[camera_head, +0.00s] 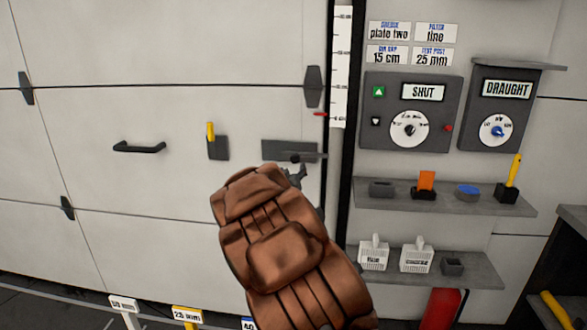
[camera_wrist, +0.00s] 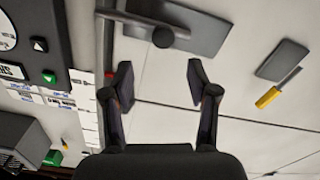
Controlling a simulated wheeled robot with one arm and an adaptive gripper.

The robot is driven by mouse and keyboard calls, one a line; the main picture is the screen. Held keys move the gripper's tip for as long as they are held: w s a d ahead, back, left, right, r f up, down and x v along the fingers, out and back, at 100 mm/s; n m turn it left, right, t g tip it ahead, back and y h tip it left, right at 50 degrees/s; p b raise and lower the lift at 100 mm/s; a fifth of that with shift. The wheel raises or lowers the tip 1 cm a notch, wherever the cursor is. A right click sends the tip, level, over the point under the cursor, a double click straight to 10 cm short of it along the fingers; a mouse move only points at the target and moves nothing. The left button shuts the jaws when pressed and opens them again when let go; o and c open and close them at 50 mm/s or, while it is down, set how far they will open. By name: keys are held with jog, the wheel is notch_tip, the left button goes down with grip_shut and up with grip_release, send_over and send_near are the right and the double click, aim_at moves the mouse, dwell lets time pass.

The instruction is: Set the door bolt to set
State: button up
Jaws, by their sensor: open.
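The door bolt (camera_head: 286,151) is a dark plate with a grey bar and a round knob, on the right side of the pale sectional door (camera_head: 180,120). The bar reaches past the plate toward the door's right edge. In the wrist view the bolt's plate (camera_wrist: 205,28) and its knob (camera_wrist: 163,37) lie beyond my fingertips. My gripper (camera_wrist: 163,82) is open and empty, with the knob seen in line with the gap between the fingers. In the head view my gripper (camera_head: 297,174) is just below the bolt, mostly hidden by my brown-covered arm.
A yellow-handled tool (camera_head: 211,131) sits in a dark holder left of the bolt, beyond it a black door handle (camera_head: 139,147). Right of the door are a white scale strip (camera_head: 341,70), a control panel reading SHUT (camera_head: 412,110), a DRAUGHT dial box (camera_head: 500,108) and shelves (camera_head: 385,201) with small items.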

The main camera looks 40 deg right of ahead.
jog(key=shift+v, duration=0.8)
jog(key=s+a+f+n+g+y+p, duration=0.1)
jog(key=s+a+g+y+p, duration=0.1)
jog(key=s+a+y, duration=0.45)
jog(key=s+a+f+n+g+y+p, duration=0.1)
jog(key=s+a+g+p, duration=0.15)
jog(key=a, duration=0.75)
jog(key=s+a+g+y+p, duration=0.1)
jog(key=s+a+y+p, duration=0.15)
jog(key=s+a, duration=0.4)
jog(key=s+a+r+n+g+y+p, duration=0.1)
jog(key=s+a+g, duration=0.2)
jog(key=s, duration=0.6)
jog(key=s+a+r+n+g+y+p, duration=0.1)
jog(key=s+a, duration=0.4)
jog(key=s, duration=0.5)
jog(key=s+a+r+n+g+y+p, duration=0.1)
jog(key=s+a+g, duration=0.3)
jog(key=s, duration=0.6)
jog(key=shift+a+n+g+p, duration=0.35)
jog(key=shift+g+p, duration=0.1)
jog(key=shift+p, duration=0.4)
jog(key=shift+s, duration=0.15)
